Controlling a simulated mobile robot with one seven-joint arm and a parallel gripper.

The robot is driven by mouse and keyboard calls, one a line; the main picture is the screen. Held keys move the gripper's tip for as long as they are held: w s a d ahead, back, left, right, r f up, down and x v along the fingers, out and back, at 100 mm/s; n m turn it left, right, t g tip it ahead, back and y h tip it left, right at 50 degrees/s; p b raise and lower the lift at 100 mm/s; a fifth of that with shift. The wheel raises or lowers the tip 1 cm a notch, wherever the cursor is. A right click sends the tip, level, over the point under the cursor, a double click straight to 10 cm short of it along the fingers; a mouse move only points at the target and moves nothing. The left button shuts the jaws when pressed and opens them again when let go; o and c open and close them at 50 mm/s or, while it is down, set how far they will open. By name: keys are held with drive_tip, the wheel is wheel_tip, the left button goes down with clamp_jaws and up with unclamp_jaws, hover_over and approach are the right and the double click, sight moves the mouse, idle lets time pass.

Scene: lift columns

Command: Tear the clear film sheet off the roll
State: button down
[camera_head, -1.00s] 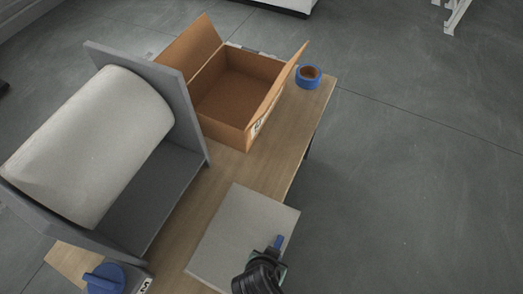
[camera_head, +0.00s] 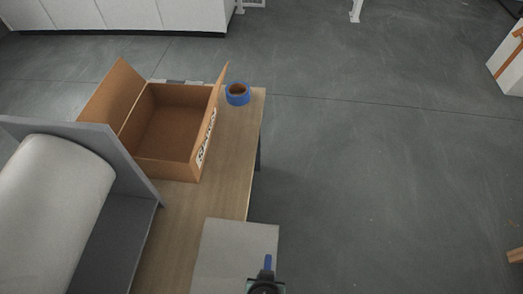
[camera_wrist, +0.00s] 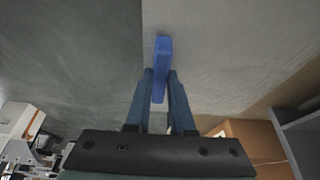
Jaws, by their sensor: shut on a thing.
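The roll (camera_head: 48,215) is a large pale cylinder in a grey stand (camera_head: 128,165) at the left of the head view, cut off by the frame. A flat pale grey sheet (camera_head: 230,245) lies at the bottom middle, its right part past the wooden table's edge. I cannot tell if it joins the roll. My gripper (camera_head: 267,275) is over the sheet's right part, shut on a small blue piece (camera_head: 268,262). In the wrist view the blue piece (camera_wrist: 162,50) sits between the gripper's fingers (camera_wrist: 160,78), along the sheet's edge.
An open cardboard box (camera_head: 165,130) stands on the wooden table (camera_head: 230,150) behind the sheet. A blue tape roll (camera_head: 237,93) lies at the table's far right corner. A white box with an orange band (camera_head: 508,65) is at the far right.

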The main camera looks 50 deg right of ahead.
drive_tip(key=shift+s+d+r+p, duration=0.1)
drive_tip(key=shift+s+d+p, duration=0.2)
drive_tip(key=shift+s+d, duration=0.35)
drive_tip(key=shift+s+d+p, duration=0.35)
drive_tip(key=shift+s+d, duration=0.05)
drive_tip(key=shift+s, duration=0.45)
drive_tip(key=shift+s+d+r+p, duration=0.1)
drive_tip(key=shift+s+d+p, duration=0.2)
drive_tip(key=shift+s+d, duration=0.35)
drive_tip(key=shift+s+a+f, duration=0.1)
wheel_tip(320, 180, up, 8)
drive_tip(key=s+d+p, duration=0.1)
drive_tip(key=p, duration=0.7)
drive_tip(key=shift+s+p, duration=0.3)
drive_tip(key=shift+p, duration=0.05)
drive_tip(key=shift+d, duration=0.1)
